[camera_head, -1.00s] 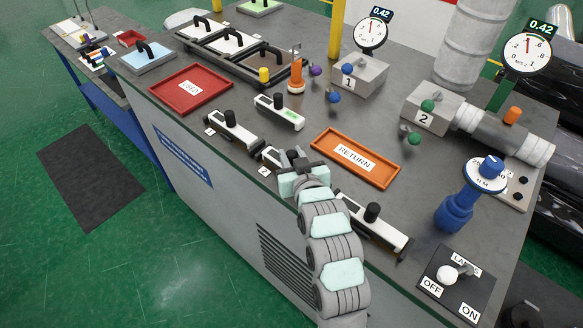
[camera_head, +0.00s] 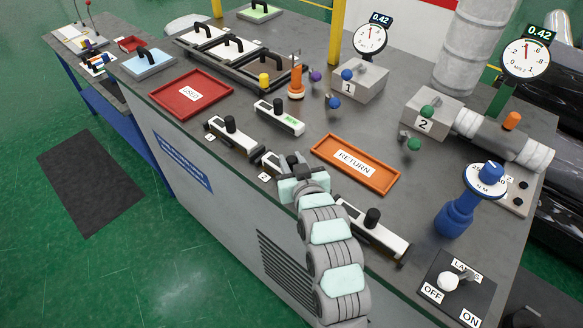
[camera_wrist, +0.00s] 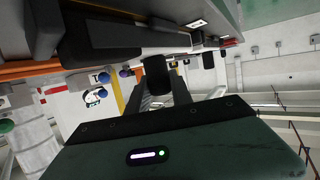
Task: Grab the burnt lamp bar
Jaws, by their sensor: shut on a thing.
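Three white lamp bars with black knobs sit in a row along the bench's front edge: one at left (camera_head: 230,135), a middle one (camera_head: 270,162) and one at right (camera_head: 372,228). My gripper (camera_head: 292,166) is at the middle bar and covers most of it. In the wrist view, my gripper (camera_wrist: 157,88) is shut on a black knob (camera_wrist: 156,70), with the white bar (camera_wrist: 165,42) beyond it. No label or visible damage shows which bar is burnt. Whether the held bar is lifted cannot be told.
An orange RETURN tray (camera_head: 315,147) lies empty just behind my gripper. A bar with a green label (camera_head: 280,117) lies behind the row. A red USED tray (camera_head: 160,98) is at left.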

